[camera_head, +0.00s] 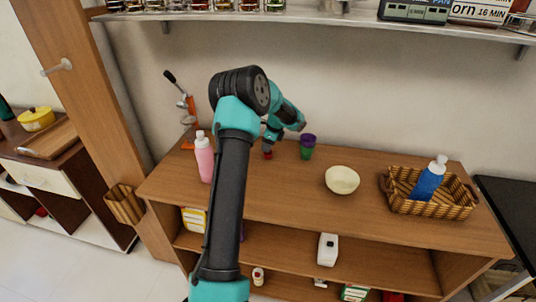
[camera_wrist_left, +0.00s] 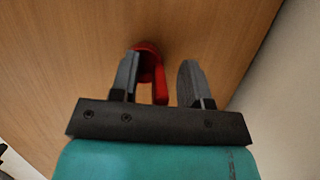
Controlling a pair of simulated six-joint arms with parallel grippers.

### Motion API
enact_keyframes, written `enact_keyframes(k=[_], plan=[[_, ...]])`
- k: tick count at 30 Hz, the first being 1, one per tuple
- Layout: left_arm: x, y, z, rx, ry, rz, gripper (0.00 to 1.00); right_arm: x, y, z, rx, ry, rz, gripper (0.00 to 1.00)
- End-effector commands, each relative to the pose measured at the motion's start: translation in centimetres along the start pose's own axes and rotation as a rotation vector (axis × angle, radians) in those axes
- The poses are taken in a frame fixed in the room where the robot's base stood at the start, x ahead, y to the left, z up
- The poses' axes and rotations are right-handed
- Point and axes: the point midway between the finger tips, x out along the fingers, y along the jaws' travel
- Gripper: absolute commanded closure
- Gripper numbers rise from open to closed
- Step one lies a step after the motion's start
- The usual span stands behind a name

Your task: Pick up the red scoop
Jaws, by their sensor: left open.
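The red scoop (camera_wrist_left: 160,88) lies on the wooden tabletop in the left wrist view. Its rounded end is beyond and partly behind the left finger, and its handle is in the gap between the fingers. My left gripper (camera_wrist_left: 159,62) is open, with the handle nearer the left finger; I cannot tell whether they touch. In the head view only a small red bit of the scoop (camera_head: 268,155) shows, just below my left gripper (camera_head: 268,146), which points down at the counter. My right gripper is in neither view.
A purple and green cup stack (camera_head: 307,148) stands just right of the gripper. A pink bottle (camera_head: 204,160) and an orange-based tool (camera_head: 190,105) are to the left. A cream bowl (camera_head: 342,180) and wicker basket (camera_head: 440,207) with a blue bottle are to the right.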

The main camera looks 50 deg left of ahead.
Motion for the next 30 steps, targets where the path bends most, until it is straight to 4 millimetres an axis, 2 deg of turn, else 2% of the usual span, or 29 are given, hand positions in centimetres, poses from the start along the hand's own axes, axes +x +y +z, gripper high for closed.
enact_keyframes(k=[12,25,30], plan=[[-0.01,0.01,0.0,0.0,0.0,0.0,0.57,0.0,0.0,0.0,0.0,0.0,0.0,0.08],[-0.01,0.01,0.0,0.0,0.0,0.0,0.98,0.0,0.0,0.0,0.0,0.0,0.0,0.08],[-0.01,0.01,0.0,0.0,0.0,0.0,1.0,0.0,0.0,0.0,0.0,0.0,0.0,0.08]])
